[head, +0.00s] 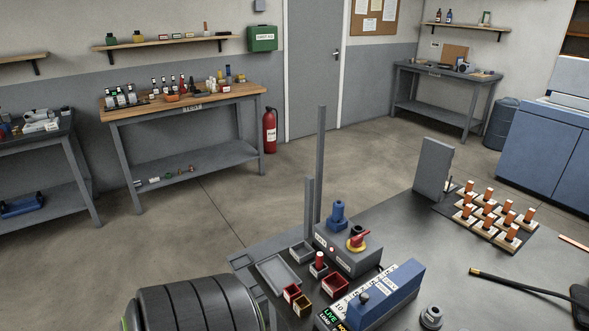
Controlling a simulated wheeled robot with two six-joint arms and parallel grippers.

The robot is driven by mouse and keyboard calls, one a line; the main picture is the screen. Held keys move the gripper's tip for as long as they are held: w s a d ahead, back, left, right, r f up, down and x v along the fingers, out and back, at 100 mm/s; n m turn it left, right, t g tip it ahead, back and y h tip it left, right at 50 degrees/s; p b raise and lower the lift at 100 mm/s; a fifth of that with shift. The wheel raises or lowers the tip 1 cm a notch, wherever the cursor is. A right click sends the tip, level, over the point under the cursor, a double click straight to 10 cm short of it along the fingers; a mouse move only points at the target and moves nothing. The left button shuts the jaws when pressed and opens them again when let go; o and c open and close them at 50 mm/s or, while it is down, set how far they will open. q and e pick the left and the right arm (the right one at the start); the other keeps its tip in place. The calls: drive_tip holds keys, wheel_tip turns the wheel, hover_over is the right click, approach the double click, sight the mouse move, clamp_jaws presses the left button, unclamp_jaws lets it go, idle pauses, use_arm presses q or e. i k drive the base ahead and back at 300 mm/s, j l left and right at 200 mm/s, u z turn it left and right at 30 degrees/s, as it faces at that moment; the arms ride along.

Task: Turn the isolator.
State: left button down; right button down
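The isolator appears to be the red handle on a yellow disc (357,240), on top of a grey box (345,257) on the dark bench. The red handle points up and to the right in the head view. A blue fitting (337,215) stands on the same box, just behind and left of the handle. A small dark round part shows right behind the handle. Neither of my grippers is in view, and nothing touches the handle.
Two grey posts (321,165) rise behind the box. Small trays (278,272) and red bins (335,286) lie left and in front. A blue unit (385,290) stands close in front. Several orange-topped pieces (488,195) stand farther right. A dark ribbed shape fills the lower left.

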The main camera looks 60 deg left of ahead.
sight(356, 242)
drive_tip(key=u, duration=1.5)
